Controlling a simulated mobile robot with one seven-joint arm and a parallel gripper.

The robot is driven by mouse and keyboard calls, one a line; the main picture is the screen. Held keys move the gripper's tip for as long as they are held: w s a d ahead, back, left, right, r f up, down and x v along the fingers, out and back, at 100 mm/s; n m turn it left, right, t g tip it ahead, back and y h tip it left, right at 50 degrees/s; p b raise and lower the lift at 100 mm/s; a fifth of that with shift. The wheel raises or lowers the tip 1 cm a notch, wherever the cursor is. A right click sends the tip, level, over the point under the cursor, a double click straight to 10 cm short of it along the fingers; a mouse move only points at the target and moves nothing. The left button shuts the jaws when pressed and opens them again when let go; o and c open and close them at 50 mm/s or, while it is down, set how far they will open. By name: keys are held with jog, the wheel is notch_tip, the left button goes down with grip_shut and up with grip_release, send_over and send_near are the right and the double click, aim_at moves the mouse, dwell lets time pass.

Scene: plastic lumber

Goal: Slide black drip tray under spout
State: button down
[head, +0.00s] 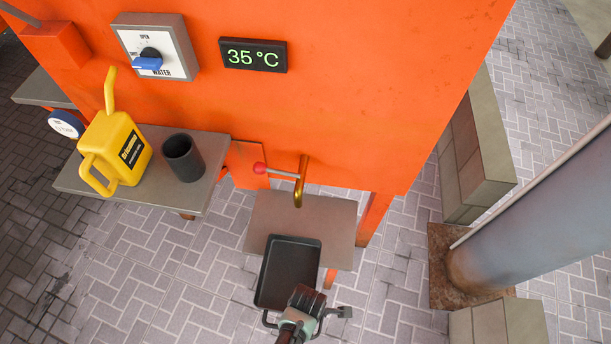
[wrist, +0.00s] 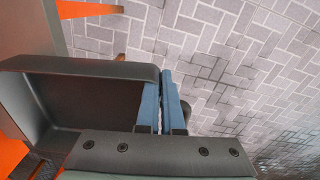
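The black drip tray (head: 285,265) is shallow and rectangular. In the head view its far part overlaps the front of the grey shelf (head: 312,215), and its near part extends out past the shelf edge. The brass spout (head: 299,188) with a red-knobbed lever hangs over the shelf, beyond the tray's far edge. My gripper (head: 308,300) is at the tray's near right corner. In the wrist view the tray (wrist: 90,72) fills the left side, and the blue finger pads of my gripper (wrist: 163,103) are close together with the tray's wall between them.
A yellow jug (head: 118,148) and a dark cup (head: 183,158) stand on another grey shelf (head: 150,192) to the left. The orange machine wall (head: 330,110) rises behind, with a water dial (head: 155,48) and a 35 °C display (head: 253,55). A grey post (head: 530,220) stands at the right.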

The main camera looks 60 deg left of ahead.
aim_at(315, 259)
jog(key=w+a+b, duration=0.1)
jog(key=w+a, duration=0.1)
jog(key=a, duration=0.1)
jog(key=w+a+b, duration=0.2)
jog(key=w+a, duration=0.1)
jog(key=w+a+b, duration=0.2)
jog(key=a, duration=0.1)
jog(key=shift+w+f, duration=0.2)
jog(key=shift+w, duration=0.1)
jog(key=shift+w+a+r+b, duration=0.1)
jog(key=shift+w+a+b, duration=1)
jog(key=shift+w+a, duration=0.3)
jog(key=shift+s, duration=0.1)
jog(key=shift+f, duration=0.2)
jog(key=c, duration=1.5)
grip_release()
jog(key=o, duration=0.5)
jog(key=shift+o, duration=0.2)
jog(key=shift+s+f, duration=0.1)
jog(key=o, duration=0.4)
